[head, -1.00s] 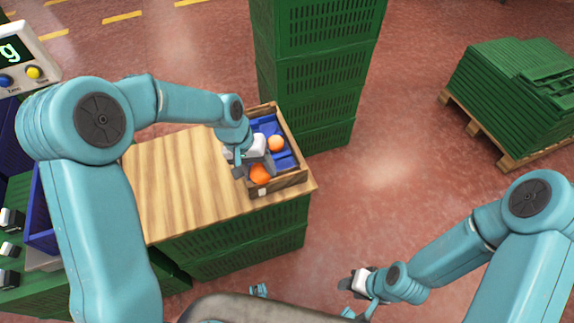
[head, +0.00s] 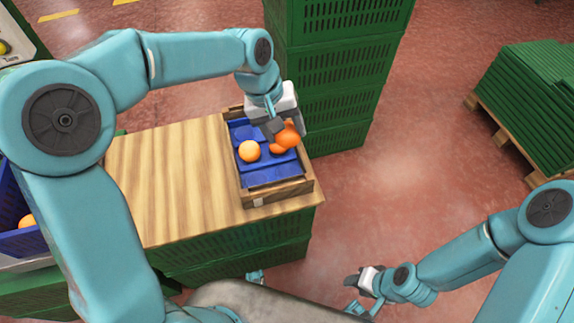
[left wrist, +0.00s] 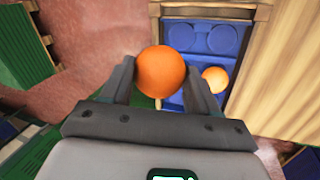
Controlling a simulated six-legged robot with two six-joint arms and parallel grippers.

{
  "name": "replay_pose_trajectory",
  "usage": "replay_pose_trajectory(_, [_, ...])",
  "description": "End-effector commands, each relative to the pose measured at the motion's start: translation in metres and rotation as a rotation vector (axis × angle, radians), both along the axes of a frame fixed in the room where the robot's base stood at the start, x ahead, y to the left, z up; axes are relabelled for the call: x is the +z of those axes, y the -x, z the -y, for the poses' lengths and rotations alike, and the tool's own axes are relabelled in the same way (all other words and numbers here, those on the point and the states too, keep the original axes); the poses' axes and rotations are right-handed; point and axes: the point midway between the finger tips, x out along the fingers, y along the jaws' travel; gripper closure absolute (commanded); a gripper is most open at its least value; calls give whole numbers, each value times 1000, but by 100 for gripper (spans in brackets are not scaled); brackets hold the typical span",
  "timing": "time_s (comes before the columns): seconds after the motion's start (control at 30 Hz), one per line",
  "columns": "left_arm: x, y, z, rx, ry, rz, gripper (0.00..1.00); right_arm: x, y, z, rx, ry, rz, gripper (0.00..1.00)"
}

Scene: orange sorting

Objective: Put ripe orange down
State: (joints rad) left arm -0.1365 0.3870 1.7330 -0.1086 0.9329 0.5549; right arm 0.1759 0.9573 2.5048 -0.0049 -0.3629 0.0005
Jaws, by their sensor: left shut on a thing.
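My left gripper (head: 283,122) is shut on an orange (head: 288,138) above the right side of a small wooden crate (head: 280,196). The left wrist view shows the held orange (left wrist: 161,72) between the two fingers, overlapping the crate's edge. The crate has a blue insert (head: 272,174) with round recesses, seen in the left wrist view (left wrist: 222,40). A paler orange (head: 249,151) sits on the insert, left of the held one. A bit of orange shows just below-left of the held fruit; I cannot tell whether it is separate. My right gripper (head: 362,280) is low and away from the crate.
The crate stands on a wooden tabletop (head: 165,180) over green crates. A tall stack of green crates (head: 335,60) rises close behind it. A blue bin (head: 22,240) with an orange is at the far left. Green panels on a pallet (head: 530,100) stand right. Floor between is clear.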

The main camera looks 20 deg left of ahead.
Motion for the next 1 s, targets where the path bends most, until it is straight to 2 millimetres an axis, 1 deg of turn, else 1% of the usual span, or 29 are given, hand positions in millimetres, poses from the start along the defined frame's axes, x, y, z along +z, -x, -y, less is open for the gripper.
replay_pose_trajectory(0.03, [-20, 1, 0, 0, -1, -4, 72, -8, 0, 0, 0, 0, 0, 57])
replay_pose_trajectory(0.1, [-41, 2, 0, 1, -1, -5, 72, -12, 0, 0, 0, 0, 0, 57])
replay_pose_trajectory(0.2, [-67, 1, 0, -1, -1, -3, 72, -18, 0, 0, 0, 0, 0, 57])
replay_pose_trajectory(0.3, [-85, 0, 1, 0, -1, 0, 72, -21, 0, 0, 0, 0, 0, 57])
replay_pose_trajectory(0.53, [-102, -3, 1, -1, 0, 0, 72, -24, 0, 0, 0, 0, 0, 57])
replay_pose_trajectory(0.7, [-131, -4, 1, 0, 0, -2, 72, -32, 0, 0, 0, 0, 0, 57])
replay_pose_trajectory(0.77, [-138, -4, 1, 1, 0, -1, 72, -33, 0, 0, 0, 0, 0, 57])
replay_pose_trajectory(1.0, [-138, -5, 1, 0, 0, 2, 72, -32, 0, 0, 0, 0, 0, 57])
